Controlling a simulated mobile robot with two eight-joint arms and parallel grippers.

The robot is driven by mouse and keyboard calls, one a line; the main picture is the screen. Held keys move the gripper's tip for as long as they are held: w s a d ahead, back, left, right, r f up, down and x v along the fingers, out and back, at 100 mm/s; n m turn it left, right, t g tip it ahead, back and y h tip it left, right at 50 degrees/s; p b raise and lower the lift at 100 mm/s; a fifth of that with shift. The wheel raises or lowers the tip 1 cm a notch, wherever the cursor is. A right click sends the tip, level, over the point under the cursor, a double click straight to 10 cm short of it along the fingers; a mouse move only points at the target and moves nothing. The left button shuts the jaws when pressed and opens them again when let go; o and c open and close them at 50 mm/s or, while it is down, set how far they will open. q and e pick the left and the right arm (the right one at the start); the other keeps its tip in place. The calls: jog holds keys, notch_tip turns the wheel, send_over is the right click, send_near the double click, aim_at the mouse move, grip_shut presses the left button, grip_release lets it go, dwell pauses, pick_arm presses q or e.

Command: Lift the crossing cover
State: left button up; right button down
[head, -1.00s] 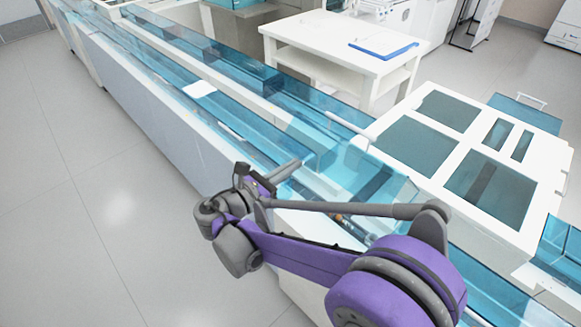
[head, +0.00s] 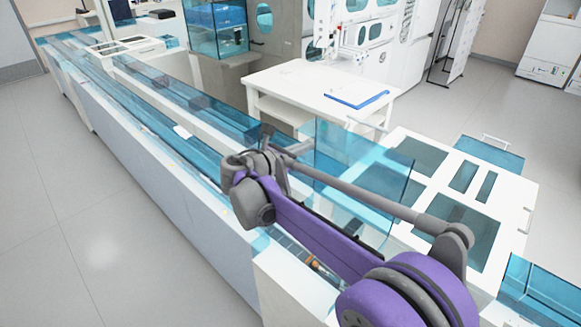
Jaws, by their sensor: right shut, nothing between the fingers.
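The crossing cover (head: 345,150) is a clear blue panel standing raised and steeply tilted over the track, in front of the white cabinet. My right gripper (head: 280,146) is at the cover's left side, shut with nothing in it. Whether it touches the cover I cannot tell. My purple and grey right arm crosses in front of the cover's lower part and hides some of it. Below the arm, part of the open track channel (head: 300,258) shows small orange and dark parts. My left gripper is not in view.
The long tube track (head: 130,100) with blue clear covers runs to the back left. A white cabinet with blue panels (head: 400,150) is at right. The floor at left is clear.

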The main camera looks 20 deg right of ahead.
aim_at(320, 139)
jog(key=d, duration=0.1)
jog(key=w+d+r, duration=0.1)
jog(key=d+r, duration=0.1)
jog(key=d, duration=0.1)
jog(key=shift+w+d, duration=0.1)
jog(key=shift+w, duration=0.15)
jog(key=shift+w+d+r, duration=0.15)
jog(key=shift+w+d, duration=0.05)
jog(key=shift+d, duration=0.3)
jog(key=shift+w+d+r, duration=0.15)
jog(key=shift+w+d, duration=0.05)
jog(key=shift+d, duration=0.25)
jog(key=shift+a, duration=0.15)
